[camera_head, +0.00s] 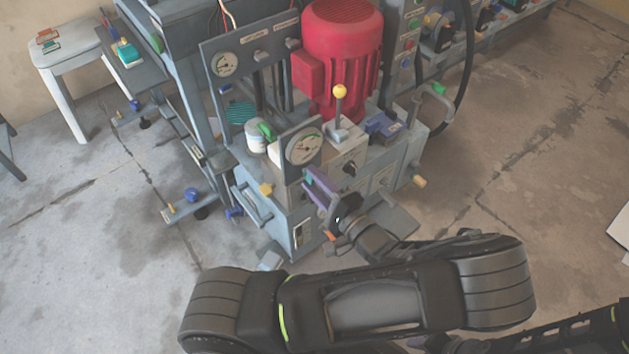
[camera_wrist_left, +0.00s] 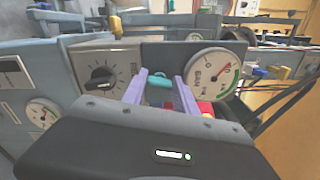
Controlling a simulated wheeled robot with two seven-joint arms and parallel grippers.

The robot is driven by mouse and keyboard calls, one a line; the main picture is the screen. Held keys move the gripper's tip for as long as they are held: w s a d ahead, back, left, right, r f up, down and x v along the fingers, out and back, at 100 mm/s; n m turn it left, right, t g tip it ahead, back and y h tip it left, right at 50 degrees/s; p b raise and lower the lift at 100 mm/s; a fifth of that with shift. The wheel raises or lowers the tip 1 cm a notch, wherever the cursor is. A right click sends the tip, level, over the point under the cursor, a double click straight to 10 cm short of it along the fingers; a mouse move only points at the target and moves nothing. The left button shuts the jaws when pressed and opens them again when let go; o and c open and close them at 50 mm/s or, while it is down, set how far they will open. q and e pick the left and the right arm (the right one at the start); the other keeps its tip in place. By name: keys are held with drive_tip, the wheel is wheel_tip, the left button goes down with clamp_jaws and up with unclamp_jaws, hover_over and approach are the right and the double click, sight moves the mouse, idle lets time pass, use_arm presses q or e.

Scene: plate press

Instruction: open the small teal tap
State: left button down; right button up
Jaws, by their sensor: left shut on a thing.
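The small teal tap (camera_wrist_left: 159,82) shows in the left wrist view between the two purple fingers of my left gripper (camera_wrist_left: 161,77), which is shut on it. The tap's handle lies across the gap between the fingers. In the head view my left gripper (camera_head: 316,182) reaches the front of the grey press unit (camera_head: 275,222), just below the round gauge (camera_head: 304,147). The gripper hides the tap in that view. My right gripper is not in view.
A black knob (camera_wrist_left: 102,78) sits left of the fingers and the white gauge (camera_wrist_left: 212,74) sits right of them.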

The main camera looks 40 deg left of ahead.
use_arm(q)
drive_tip(key=shift+f+n, duration=0.1)
drive_tip(key=shift+n, duration=1.3)
drive_tip(key=c, duration=1)
unclamp_jaws()
drive_tip(key=shift+o, duration=0.2)
drive_tip(key=shift+d, duration=0.1)
drive_tip(key=v, duration=0.7)
drive_tip(key=shift+d+p, duration=0.3)
drive_tip(key=shift+p, duration=0.15)
drive_tip(key=shift+s, duration=0.15)
